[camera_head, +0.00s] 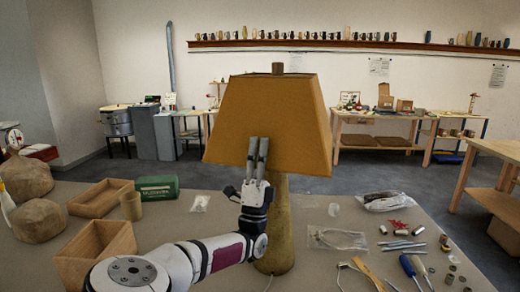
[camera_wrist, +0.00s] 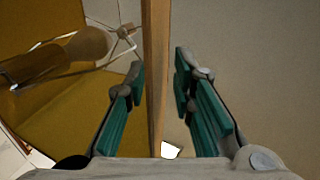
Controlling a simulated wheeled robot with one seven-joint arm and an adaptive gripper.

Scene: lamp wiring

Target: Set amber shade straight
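The amber shade (camera_head: 285,110) sits on a pale wooden lamp base (camera_head: 278,230). It looks slightly tilted, with its right lower corner lower than its left. My gripper (camera_head: 258,140) points up, its fingers overlapping the shade's near face and lower rim. In the wrist view my gripper (camera_wrist: 158,80) has its two green-padded fingers apart. A narrow brownish edge of the shade (camera_wrist: 155,60) shows between them, with gaps at both sides. The amber inside (camera_wrist: 60,100) and a metal lamp fitting (camera_wrist: 122,32) show at left. Contact with the shade cannot be told.
Wooden trays (camera_head: 100,198), a green box (camera_head: 157,187) and a small cup (camera_head: 131,206) stand left on the table (camera_head: 340,205). Workbenches stand behind.

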